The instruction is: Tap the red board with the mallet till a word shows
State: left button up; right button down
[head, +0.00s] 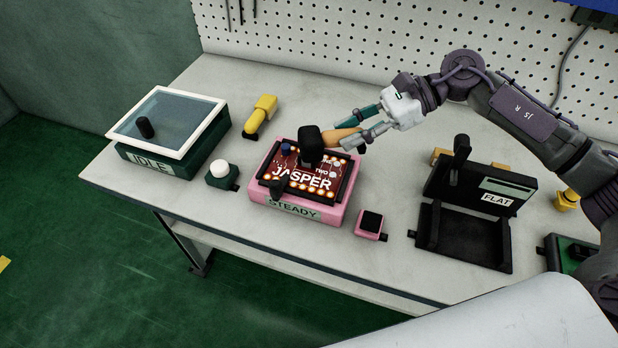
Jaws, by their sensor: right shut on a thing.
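The red board (290,172) lies in a pink fixture (333,215) labelled STEADY, near the middle of the bench. White letters on the board read JASPER, with a smaller TWO above at right, and lit round spots run along its edges. My right gripper (362,136) comes in from the right and is shut on the orange handle of the mallet (338,137). The mallet's dark head (311,143) is over the board's back part and hides some of it; I cannot tell whether it touches. My left gripper is out of view.
Left stands a glass-lidded box (155,160) labelled IDLE, with a white-knobbed button (221,172) beside it. A yellow tool (260,115) lies behind. A small pink-based block (370,223) and a black press (465,225) labelled FLAT stand right. A pegboard wall (330,35) closes the back.

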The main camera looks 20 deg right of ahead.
jog(key=shift+f+b, duration=1.4)
jog(key=shift+f, duration=0.05)
